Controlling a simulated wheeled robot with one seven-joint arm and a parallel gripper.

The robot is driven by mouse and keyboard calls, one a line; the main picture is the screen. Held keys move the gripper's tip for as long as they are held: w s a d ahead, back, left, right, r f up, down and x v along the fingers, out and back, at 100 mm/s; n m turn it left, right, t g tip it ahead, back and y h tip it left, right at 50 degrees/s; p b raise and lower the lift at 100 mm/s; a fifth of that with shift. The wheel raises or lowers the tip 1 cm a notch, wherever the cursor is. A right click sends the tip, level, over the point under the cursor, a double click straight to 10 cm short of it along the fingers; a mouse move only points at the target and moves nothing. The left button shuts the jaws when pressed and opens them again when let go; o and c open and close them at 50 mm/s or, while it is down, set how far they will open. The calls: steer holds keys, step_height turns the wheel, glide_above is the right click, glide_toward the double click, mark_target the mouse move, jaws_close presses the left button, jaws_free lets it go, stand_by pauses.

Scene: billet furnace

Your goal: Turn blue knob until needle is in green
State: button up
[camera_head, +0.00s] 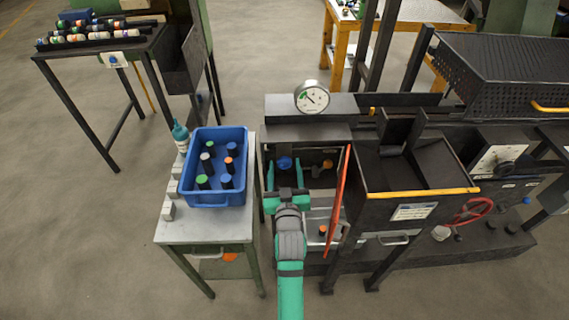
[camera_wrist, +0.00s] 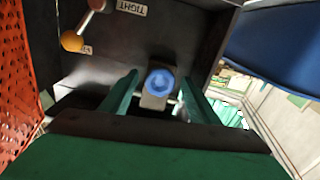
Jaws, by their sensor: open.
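The blue knob (camera_head: 285,163) sits inside the dark open cabinet under the gauge. In the wrist view the blue knob (camera_wrist: 160,83) faces me on a pale mount, between the far ends of my two fingers. My gripper (camera_head: 285,172) is open and points into the cabinet at the knob. In the wrist view my gripper's green fingers (camera_wrist: 158,97) stand apart on either side of the knob. I cannot tell whether they touch it. The round white gauge (camera_head: 312,97) stands on top of the cabinet. Its green band shows at the left, and the thin needle's exact position is too small to tell.
A red perforated door (camera_head: 338,202) stands open right of my arm. An orange-ended lever (camera_head: 327,164) sits right of the knob, beside a "TIGHT" label (camera_wrist: 131,8). A blue bin (camera_head: 240,198) with several capped cylinders stands on the table at left.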

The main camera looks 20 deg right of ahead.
steer(key=shift+x, duration=1.05)
steer(key=c, duration=1)
steer(key=shift+m, duration=1.4)
steer(key=shift+c, duration=0.2)
steer(key=o, duration=1)
steer(key=shift+o, duration=0.2)
